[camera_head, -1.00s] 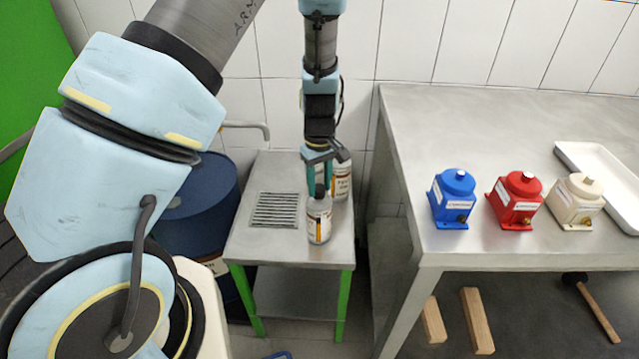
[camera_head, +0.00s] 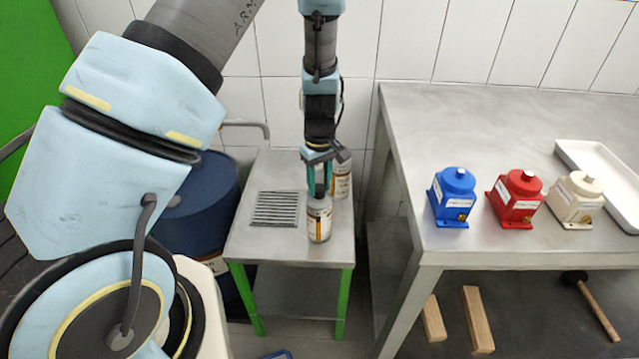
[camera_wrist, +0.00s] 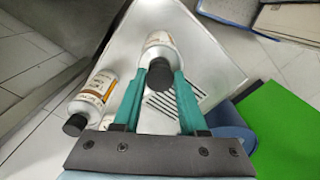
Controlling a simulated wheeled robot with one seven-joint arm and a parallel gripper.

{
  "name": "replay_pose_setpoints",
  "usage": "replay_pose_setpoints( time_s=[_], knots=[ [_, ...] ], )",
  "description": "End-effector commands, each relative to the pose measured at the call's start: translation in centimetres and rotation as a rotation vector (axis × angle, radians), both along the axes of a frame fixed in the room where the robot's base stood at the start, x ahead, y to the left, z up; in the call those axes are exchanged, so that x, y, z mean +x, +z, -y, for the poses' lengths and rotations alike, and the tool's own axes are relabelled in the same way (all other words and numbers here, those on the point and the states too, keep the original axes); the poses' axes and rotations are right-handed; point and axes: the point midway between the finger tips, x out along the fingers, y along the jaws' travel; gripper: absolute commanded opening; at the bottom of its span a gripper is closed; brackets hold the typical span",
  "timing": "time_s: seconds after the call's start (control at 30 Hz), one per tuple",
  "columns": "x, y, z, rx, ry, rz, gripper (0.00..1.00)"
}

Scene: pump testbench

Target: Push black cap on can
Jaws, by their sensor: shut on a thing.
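A white can with an orange-and-grey label (camera_head: 319,222) stands upright on the small metal table. In the wrist view the can (camera_wrist: 157,40) is beyond my fingertips. A black cap (camera_wrist: 160,72) sits between the teal fingertips at the can's top, and it also shows in the head view (camera_head: 319,191). My gripper (camera_head: 319,186) points down over the can and is shut on the cap; its fingers also show in the wrist view (camera_wrist: 160,78). The fingers hide part of the cap, so I cannot tell how far down it sits.
A second, similar can (camera_head: 342,181) stands close behind, with its own black cap (camera_wrist: 76,124) in the wrist view. The small table (camera_head: 285,250) has a drain grate (camera_head: 275,209) to the left. A blue drum (camera_head: 208,195) stands left. A larger bench (camera_head: 420,130) holds three pumps.

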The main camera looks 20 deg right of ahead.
Motion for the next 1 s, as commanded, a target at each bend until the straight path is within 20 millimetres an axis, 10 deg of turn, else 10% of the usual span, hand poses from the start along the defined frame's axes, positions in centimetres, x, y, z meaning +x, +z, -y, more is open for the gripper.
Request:
replay_pose_setpoints(
  time_s=[0.13, 0.17, 0.43, 1.0],
  knots=[
    [0.01, -0.14, 0.01, 0.000, 0.000, 0.000, 0.00],
    [0.01, -0.11, 0.01, 0.000, 0.000, 0.000, 0.45],
    [0.01, -0.10, 0.00, 0.000, 0.000, 0.000, 0.75],
    [0.00, -0.10, 0.00, 0.000, 0.000, 0.000, 1.00]
  ],
)
